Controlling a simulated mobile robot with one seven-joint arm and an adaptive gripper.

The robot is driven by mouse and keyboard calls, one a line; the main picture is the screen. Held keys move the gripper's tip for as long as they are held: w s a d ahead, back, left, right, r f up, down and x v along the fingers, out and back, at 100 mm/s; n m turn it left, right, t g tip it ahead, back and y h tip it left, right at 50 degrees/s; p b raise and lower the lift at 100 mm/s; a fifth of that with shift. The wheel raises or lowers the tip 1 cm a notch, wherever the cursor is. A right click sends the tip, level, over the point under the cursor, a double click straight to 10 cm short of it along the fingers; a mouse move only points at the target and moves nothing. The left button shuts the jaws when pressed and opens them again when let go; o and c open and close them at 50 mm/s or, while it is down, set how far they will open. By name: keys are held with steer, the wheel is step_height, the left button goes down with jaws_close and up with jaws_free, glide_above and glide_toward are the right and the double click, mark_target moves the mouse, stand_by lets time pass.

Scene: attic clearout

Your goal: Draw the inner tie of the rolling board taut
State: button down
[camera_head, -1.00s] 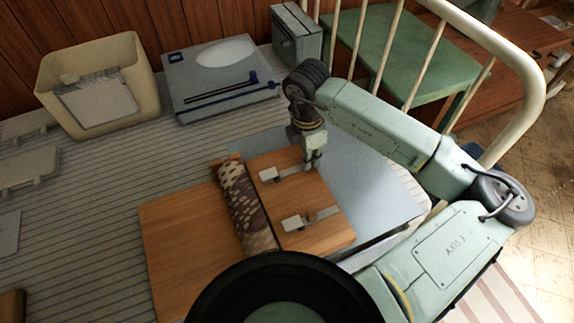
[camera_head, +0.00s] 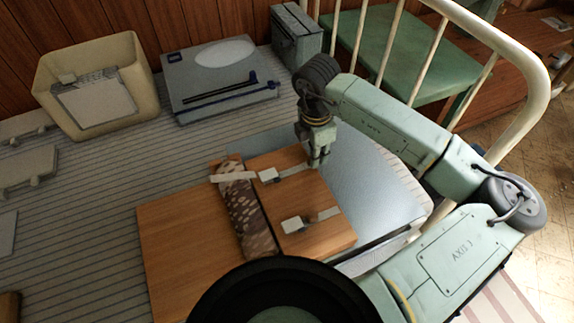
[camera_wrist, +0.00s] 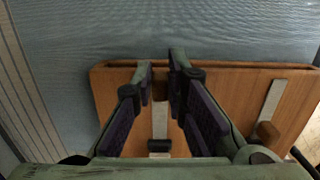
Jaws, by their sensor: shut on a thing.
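The rolling board (camera_head: 175,235) is a wooden board lying on the striped bed, with a raised wooden panel (camera_head: 310,198) at its right. A patterned roll (camera_head: 246,215) lies along the panel's left edge. The inner tie (camera_head: 232,178) is a pale strap across the far end of the roll, running through a white buckle (camera_head: 268,175) to the right. My gripper (camera_head: 318,160) is shut on its end at the panel's far right edge. In the wrist view, the fingers (camera_wrist: 160,78) close around the brown tab; the strap (camera_wrist: 160,120) runs straight below. The other tie's buckle (camera_head: 293,224) sits nearer.
A beige bin (camera_head: 140,90) and a flat grey case (camera_head: 220,85) stand behind. A grey-green box (camera_head: 297,35) is by the cream bed rail (camera_head: 535,90). A shiny grey sheet (camera_head: 375,190) lies right of the board. Pale pieces (camera_head: 25,170) lie far left.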

steer(key=shift+w+d, duration=0.15)
steer(key=shift+d, duration=0.3)
steer(key=shift+w+d+b, duration=0.2)
steer(key=shift+d+b, duration=0.1)
steer(key=shift+b, duration=0.25)
steer(key=shift+w+d+b, duration=0.2)
steer(key=shift+d+b, duration=0.15)
steer(key=shift+b, duration=0.1)
steer(key=c, duration=2.4)
jaws_free()
steer(key=shift+s, duration=0.1)
steer(key=c, duration=1.5)
jaws_free()
steer(key=shift+s+a+r+p, duration=0.15)
steer(key=shift+r+p, duration=0.7)
steer(key=shift+r, duration=1.15)
steer(key=shift+a+r+p, duration=0.25)
steer(key=shift+r+p, duration=0.55)
steer(key=shift+r, duration=1.2)
